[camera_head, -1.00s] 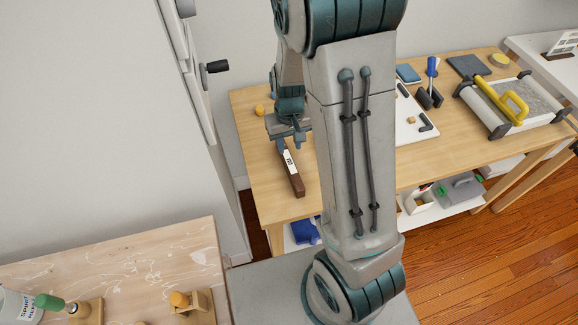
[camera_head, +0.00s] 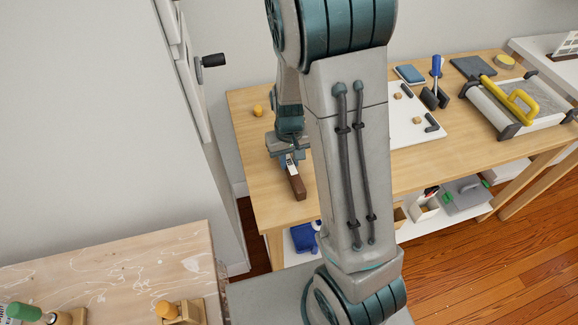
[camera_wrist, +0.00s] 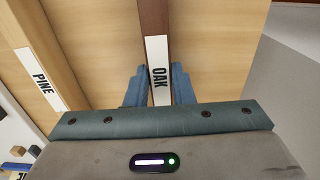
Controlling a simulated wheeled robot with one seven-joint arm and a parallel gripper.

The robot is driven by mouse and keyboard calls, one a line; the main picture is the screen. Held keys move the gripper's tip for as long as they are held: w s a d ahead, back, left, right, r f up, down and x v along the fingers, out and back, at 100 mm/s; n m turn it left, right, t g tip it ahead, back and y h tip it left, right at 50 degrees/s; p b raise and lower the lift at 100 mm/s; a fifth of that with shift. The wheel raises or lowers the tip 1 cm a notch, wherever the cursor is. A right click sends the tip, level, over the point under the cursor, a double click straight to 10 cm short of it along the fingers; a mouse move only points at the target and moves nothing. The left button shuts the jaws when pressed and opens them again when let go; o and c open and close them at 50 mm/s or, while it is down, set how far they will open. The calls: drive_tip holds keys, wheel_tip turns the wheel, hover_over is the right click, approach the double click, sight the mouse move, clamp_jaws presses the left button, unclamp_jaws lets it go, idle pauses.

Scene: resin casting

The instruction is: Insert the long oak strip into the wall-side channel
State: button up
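The long oak strip (camera_head: 298,186) is dark brown with a white label and lies on the wooden bench at the left. In the wrist view, the strip (camera_wrist: 154,25) runs away from me, its OAK label between my two blue fingers. My gripper (camera_wrist: 158,84) straddles the strip close on both sides; contact is unclear. In the head view my gripper (camera_head: 287,163) is low over the strip's far end, partly hidden by my arm. I cannot make out the wall-side channel.
A pale strip marked PINE (camera_wrist: 40,75) lies left of the oak in the wrist view. The bench (camera_head: 268,205) also holds a white board (camera_head: 412,128), a yellow-handled tool (camera_head: 519,103) and a small orange knob (camera_head: 258,111). Bare bench top lies around the oak strip.

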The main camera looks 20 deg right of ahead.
sight(289, 162)
drive_tip(key=shift+c, duration=1.3)
drive_tip(key=shift+r+p, duration=1.95)
drive_tip(key=shift+r, duration=0.55)
